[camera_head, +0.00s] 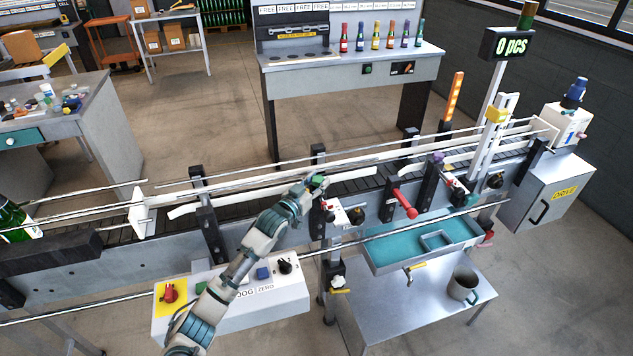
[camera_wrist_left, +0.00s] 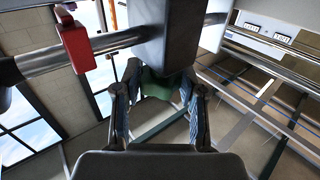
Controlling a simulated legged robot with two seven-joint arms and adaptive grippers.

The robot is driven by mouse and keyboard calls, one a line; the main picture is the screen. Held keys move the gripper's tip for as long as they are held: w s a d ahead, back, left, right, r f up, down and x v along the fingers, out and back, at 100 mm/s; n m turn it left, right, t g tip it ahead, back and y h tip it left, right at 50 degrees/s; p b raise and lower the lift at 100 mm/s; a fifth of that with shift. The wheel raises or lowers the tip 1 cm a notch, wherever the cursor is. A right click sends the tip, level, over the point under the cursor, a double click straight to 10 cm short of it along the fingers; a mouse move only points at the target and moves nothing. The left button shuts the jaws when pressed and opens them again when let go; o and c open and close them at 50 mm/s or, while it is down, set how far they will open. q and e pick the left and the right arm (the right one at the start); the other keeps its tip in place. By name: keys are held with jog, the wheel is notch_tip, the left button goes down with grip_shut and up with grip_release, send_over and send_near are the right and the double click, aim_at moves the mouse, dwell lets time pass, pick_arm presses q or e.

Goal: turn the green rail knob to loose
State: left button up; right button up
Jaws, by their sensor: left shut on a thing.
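The green rail knob (camera_head: 318,181) sits at the near side of the conveyor, by a dark post. My left gripper (camera_head: 309,187) reaches it from the left and front and covers part of it. In the left wrist view a dark green piece, the knob (camera_wrist_left: 157,86), lies between the two fingers of my left gripper (camera_wrist_left: 156,98). The fingers are shut on it, one on each side. A dark block hides the knob's upper part there, and I cannot read its turn position. My right gripper is not in view.
A red-handled lever (camera_head: 405,203) and other knobs stand along the conveyor to the right. A control box (camera_head: 232,312) lies below my left arm. A teal tray (camera_head: 398,252) is at the right. A red tab (camera_wrist_left: 76,42) on a metal bar is close by in the wrist view.

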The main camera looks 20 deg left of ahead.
pick_arm(q)
jog(key=n+y+p, duration=0.1)
jog(key=y+p, duration=0.1)
jog(key=n+y+p, duration=0.1)
jog(key=y, duration=0.1)
jog(key=shift+d+r+n+t+p, duration=0.15)
jog(key=shift+d+n+t+p, duration=0.15)
jog(key=shift+t+p, duration=0.1)
jog(key=shift+a+n+y, duration=0.15)
jog(key=shift+n+y, duration=0.35)
jog(key=shift+y, duration=0.3)
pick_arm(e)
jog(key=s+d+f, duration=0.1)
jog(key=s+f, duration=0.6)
pick_arm(q)
jog(key=shift+f+n+y, duration=0.25)
jog(key=shift+n+y, duration=0.05)
jog(key=shift+y, duration=0.2)
jog(key=shift+n+y+b, duration=0.8)
jog(key=shift+y+b, duration=0.15)
jog(key=shift+y, duration=0.25)
jog(key=shift+r+y, duration=0.1)
jog(key=shift+y, duration=0.2)
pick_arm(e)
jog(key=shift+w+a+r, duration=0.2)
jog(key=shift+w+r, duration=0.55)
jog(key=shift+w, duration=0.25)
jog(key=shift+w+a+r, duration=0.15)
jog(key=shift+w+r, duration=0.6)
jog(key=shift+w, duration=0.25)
